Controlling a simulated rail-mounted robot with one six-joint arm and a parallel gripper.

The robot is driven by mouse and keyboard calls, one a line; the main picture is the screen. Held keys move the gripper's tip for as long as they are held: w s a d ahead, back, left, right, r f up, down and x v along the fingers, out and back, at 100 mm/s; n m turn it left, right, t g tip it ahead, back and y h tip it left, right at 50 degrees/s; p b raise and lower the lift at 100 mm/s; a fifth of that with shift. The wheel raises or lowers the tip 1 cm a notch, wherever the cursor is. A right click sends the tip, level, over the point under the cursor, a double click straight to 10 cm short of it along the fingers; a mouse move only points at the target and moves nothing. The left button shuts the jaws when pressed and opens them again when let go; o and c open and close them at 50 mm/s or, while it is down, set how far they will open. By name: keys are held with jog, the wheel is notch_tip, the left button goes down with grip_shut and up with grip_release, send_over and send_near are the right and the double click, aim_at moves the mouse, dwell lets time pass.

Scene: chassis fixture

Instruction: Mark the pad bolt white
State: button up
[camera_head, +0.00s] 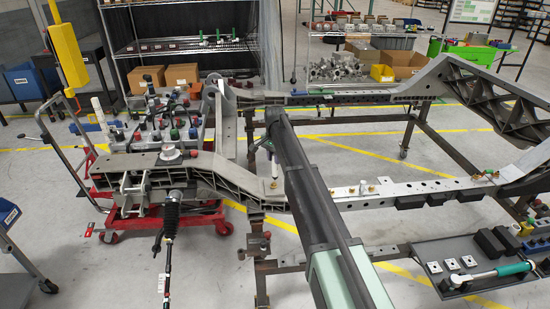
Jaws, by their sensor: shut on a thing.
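My gripper (268,146) is small and mostly hidden beside the far end of my dark arm. It is shut on a slim pale marker (273,166), which points down over the near chassis rail. A small brownish bolt head (274,185) shows on the rail just below the marker; I cannot tell whether they touch. More brass-coloured bolts (375,181) sit on the rail's flat top to the right of my arm. I cannot tell for sure which one is the pad bolt, or whether any bears a white mark.
The chassis frame (425,188) stands on dark legs. My arm crosses the near rail. A grey tray (438,265) with a torque wrench (490,274) and square plates is at bottom right. A red cart (165,225) stands at left. Shelves line the back.

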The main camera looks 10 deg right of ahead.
jog(key=shift+f+b, duration=0.6)
jog(key=shift+a, duration=0.5)
dwell(0.3)
jog(key=shift+d, duration=0.2)
jog(key=shift+d, duration=0.35)
dwell(0.4)
notch_tip(320, 180, up, 6)
jog(key=p, duration=0.6)
jog(key=shift+r, duration=0.1)
